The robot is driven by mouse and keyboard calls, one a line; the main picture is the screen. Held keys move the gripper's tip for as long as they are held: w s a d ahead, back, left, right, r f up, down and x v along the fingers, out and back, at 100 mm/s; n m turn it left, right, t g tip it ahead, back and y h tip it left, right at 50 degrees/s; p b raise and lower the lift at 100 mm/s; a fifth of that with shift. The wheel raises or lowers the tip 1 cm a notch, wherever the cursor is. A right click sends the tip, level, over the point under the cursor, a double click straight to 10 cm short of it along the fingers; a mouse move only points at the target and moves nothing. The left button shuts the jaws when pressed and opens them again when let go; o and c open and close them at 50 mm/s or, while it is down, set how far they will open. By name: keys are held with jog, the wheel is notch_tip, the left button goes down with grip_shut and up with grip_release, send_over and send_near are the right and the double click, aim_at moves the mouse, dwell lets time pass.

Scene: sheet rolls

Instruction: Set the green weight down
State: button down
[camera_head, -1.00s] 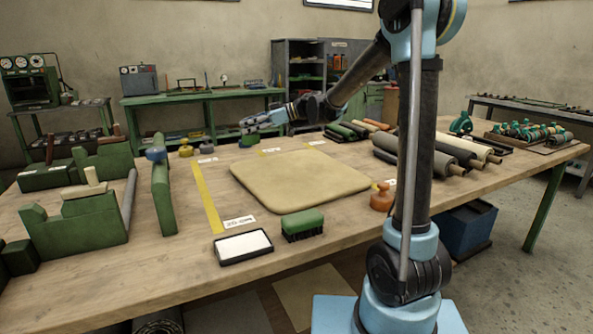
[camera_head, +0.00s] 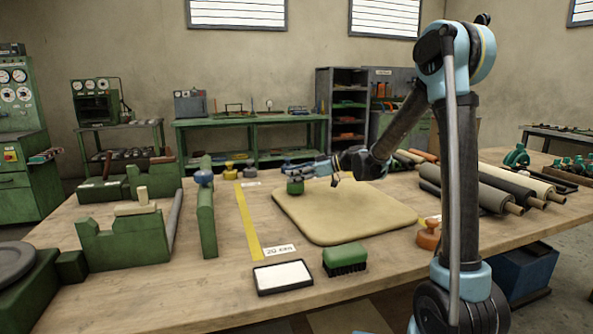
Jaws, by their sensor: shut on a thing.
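The green weight (camera_head: 295,187) is small and dark green, at the back left corner of the tan mat (camera_head: 345,215). My gripper (camera_head: 297,175) reaches in from the right, low, with its fingers shut on the weight's top. The fingers hide the top of the weight. I cannot tell whether its underside touches the mat or is slightly above it. An orange weight (camera_head: 428,236) stands at the mat's right front side. A yellow weight (camera_head: 229,171) and a grey weight (camera_head: 249,170) stand behind the yellow tape strip (camera_head: 247,225).
A green brush (camera_head: 345,259) and a white pad in a black tray (camera_head: 283,277) lie at the front. Green blocks (camera_head: 122,238) and an upright green plate (camera_head: 207,220) stand left. Sheet rolls (camera_head: 480,190) lie right. The mat's middle is clear.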

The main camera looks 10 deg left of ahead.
jog(key=shift+f, duration=0.55)
jog(key=c, duration=1.2)
grip_release()
jog(key=shift+f, duration=0.1)
jog(key=v, duration=1.2)
